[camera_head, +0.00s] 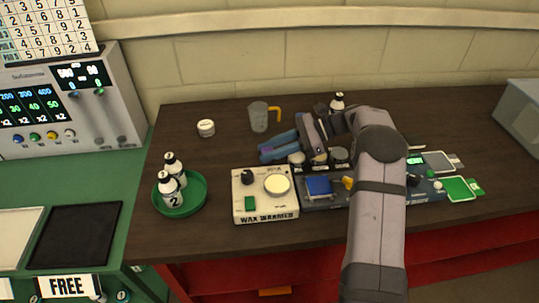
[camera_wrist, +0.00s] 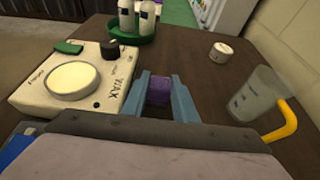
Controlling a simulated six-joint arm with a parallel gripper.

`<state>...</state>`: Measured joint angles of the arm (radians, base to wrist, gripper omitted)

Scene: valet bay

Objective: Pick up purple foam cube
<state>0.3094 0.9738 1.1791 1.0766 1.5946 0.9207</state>
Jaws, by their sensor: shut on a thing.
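The purple foam cube (camera_wrist: 159,92) is between the two blue fingers of my gripper (camera_wrist: 162,98) in the wrist view. The fingers are shut on it from both sides. In the head view, my gripper (camera_head: 270,152) is over the dark table behind the wax warmer, and only a small bit of purple shows between the fingers. Whether the cube still touches the table I cannot tell.
The cream wax warmer (camera_head: 266,207) stands in front of my gripper. A clear mug (camera_head: 259,117) with a yellow handle stands behind it. A small white jar (camera_head: 206,128) is at the back left, and a green tray (camera_head: 196,205) holds numbered bottles at left.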

